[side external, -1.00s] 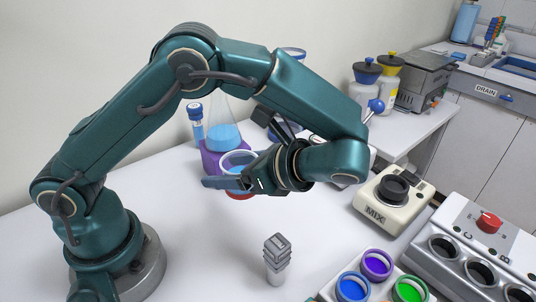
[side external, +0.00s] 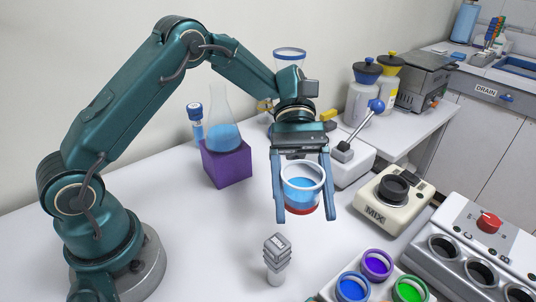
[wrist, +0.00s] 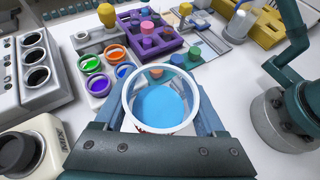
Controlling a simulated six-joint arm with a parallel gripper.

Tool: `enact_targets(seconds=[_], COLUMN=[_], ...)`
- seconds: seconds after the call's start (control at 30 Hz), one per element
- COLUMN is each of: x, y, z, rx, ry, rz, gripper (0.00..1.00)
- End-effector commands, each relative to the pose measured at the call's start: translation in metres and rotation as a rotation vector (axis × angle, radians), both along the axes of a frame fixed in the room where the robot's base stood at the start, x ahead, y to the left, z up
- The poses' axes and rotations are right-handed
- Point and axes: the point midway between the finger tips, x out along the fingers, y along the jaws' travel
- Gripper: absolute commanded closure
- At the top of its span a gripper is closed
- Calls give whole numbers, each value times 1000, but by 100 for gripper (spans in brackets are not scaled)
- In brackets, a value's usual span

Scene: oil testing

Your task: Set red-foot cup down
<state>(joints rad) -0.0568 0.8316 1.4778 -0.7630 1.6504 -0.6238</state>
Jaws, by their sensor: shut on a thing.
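The red-foot cup (side external: 302,184) is a clear cup with a white rim, blue liquid inside and a red base. My gripper (side external: 305,215) points down with one finger on each side of the cup and is shut on it. The cup looks upright and held above the white table, though the exact gap under its base is hard to judge. In the wrist view the cup (wrist: 162,106) fills the middle between the fingers, with its rim and blue liquid visible from above and its red foot mostly hidden.
A flask on a purple block (side external: 228,166) stands behind left. A grey stacked piece (side external: 276,258) stands in front. The MIX device (side external: 392,198) is to the right. A rack with coloured-ring cups (side external: 376,264) is at front right. The table (side external: 200,235) left of the cup is bare.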

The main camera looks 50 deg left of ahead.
Motion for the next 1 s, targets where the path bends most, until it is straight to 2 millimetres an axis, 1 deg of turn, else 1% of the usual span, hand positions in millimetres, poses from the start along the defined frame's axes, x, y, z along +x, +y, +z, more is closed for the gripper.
enact_targets(seconds=[0.03, 0.1, 0.2, 0.3, 0.37, 0.6, 0.77, 1.0], x=[16, 39, 63, 77, 81, 83, 83, 83], y=[-5, -11, -14, -14, -14, -14, -14, -14], z=[-2, -5, -10, -14, -19, -60, -75, -107], rx=[-1, 0, 0, 0, 1, 0, 0, 0], ry=[2, 3, 4, 3, 5, 5, 0, 2], rz=[109, 244, 382, 461, 487, 499, 497, 496], gripper=[89, 89, 89, 89, 89, 89, 89, 89])
